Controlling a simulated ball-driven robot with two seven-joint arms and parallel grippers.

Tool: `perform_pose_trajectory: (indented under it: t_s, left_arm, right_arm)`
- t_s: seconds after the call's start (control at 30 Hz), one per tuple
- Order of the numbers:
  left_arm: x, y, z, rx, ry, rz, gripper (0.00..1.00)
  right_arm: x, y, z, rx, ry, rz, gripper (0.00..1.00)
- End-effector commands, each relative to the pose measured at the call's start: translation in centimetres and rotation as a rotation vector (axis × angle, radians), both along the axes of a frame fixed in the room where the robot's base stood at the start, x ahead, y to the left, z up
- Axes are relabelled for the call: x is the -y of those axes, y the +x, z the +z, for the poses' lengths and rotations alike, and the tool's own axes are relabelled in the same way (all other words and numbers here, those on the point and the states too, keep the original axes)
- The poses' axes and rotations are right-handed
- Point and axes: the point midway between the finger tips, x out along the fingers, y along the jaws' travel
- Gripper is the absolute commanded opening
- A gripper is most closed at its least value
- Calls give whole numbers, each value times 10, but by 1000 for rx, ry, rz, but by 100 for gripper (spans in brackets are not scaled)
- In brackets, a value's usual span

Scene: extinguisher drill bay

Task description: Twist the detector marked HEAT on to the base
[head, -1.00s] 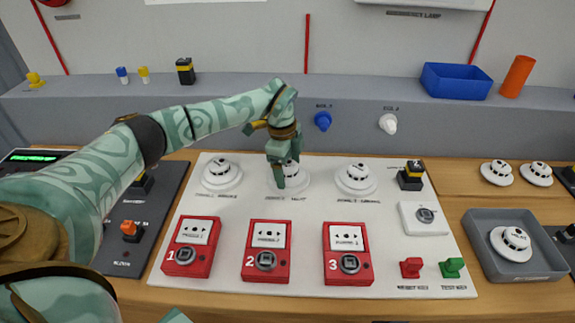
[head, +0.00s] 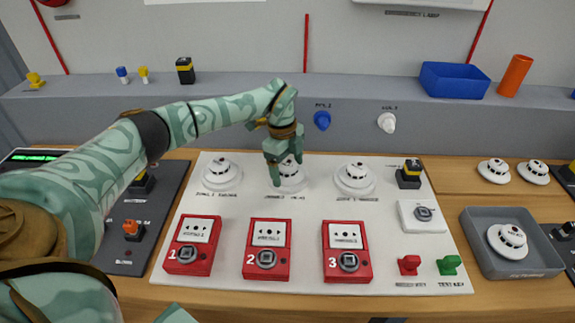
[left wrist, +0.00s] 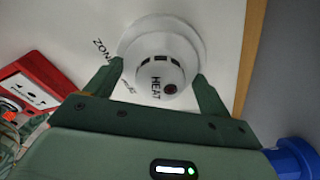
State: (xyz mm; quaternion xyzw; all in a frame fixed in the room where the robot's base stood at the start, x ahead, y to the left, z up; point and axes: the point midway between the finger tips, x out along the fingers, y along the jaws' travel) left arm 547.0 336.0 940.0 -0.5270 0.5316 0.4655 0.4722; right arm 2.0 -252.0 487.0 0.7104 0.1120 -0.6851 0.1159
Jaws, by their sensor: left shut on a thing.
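The white detector marked HEAT (left wrist: 158,62) is in the left wrist view, with dark slots and a red spot on its face. It sits against a wider round white base (left wrist: 199,42), with no clear gap showing. In the head view the base (head: 300,186) is the middle one of the back row on the white panel. My left gripper (head: 287,178) points down at it and is shut on the detector; in the left wrist view its fingers (left wrist: 158,76) lie on opposite sides of it. The fingers partly hide the detector in the head view. My right gripper is not seen.
White detectors on bases stand left (head: 222,171) and right (head: 355,177) of the held one. Several red call points (head: 268,250) line the panel's front. A grey tray (head: 475,258) holds another detector (head: 507,238). A blue knob (head: 322,120) is on the ledge behind.

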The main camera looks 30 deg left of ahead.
Motion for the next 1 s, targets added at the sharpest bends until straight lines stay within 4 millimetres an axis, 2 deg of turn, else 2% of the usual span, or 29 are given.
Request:
perform_pose_trajectory:
  t_s: [0.23, 0.53, 0.8, 1.0]
  left_arm:
    - [0, 0, 2, 1, 0, -151, 57]
    - [0, 0, 1, 0, 0, -175, 57]
    - [0, 1, 2, 2, 0, -345, 57]
    - [0, 0, 1, 1, 0, -355, 57]
  right_arm:
    - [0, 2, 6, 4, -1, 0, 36]
    - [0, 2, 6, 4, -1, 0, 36]
    - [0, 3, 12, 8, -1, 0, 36]
    - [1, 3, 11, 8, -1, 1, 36]
